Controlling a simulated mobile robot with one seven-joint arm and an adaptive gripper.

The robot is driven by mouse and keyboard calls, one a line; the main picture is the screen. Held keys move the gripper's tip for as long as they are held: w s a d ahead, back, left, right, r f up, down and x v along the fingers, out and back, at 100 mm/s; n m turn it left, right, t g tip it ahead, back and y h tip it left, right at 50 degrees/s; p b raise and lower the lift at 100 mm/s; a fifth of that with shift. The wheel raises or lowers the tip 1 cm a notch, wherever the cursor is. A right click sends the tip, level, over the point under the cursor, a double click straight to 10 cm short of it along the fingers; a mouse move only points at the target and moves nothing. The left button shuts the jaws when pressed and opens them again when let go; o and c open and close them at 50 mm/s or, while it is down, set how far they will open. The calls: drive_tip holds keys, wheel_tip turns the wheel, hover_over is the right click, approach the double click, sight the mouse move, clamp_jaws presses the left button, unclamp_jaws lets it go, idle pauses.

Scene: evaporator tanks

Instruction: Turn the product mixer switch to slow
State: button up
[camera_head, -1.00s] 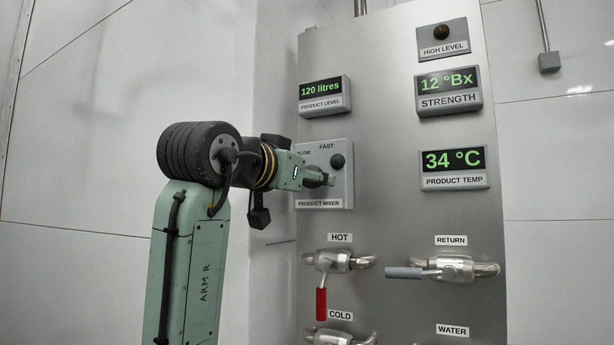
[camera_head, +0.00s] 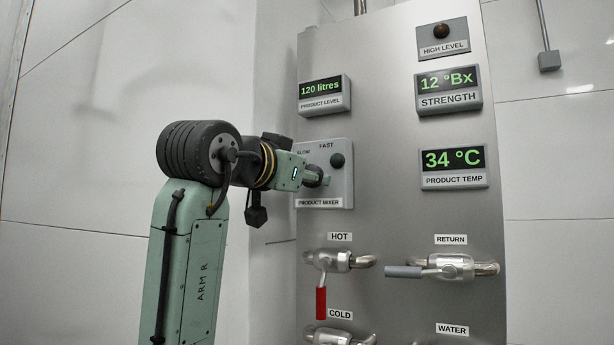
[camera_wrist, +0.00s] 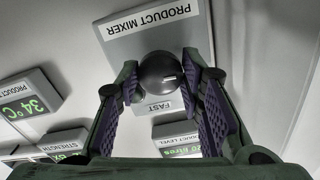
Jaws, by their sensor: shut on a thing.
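The product mixer box (camera_head: 342,186) is a grey panel with SLOW and FAST labels on its upper part and a PRODUCT MIXER label below. My gripper (camera_head: 318,178) is at the box's front and partly hides the switch. In the wrist view, which is upside down, the dark round switch knob (camera_wrist: 158,68) lies between the two purple-padded fingers of my gripper (camera_wrist: 160,80), which are shut on it. The FAST label shows just below the knob there. The knob's pointer direction is not clear.
The product level display (camera_head: 322,95) is above the box. The strength display (camera_head: 449,90) and product temp display (camera_head: 454,167) are to the right. Hot (camera_head: 330,262) and return (camera_head: 455,268) valves stick out below. Open space lies left of the panel.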

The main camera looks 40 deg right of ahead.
drive_tip(key=shift+m, duration=3.9)
drive_tip(key=shift+r, duration=0.1)
drive_tip(key=o, duration=1.1)
drive_tip(key=shift+o, duration=0.2)
drive_tip(key=v, duration=1.2)
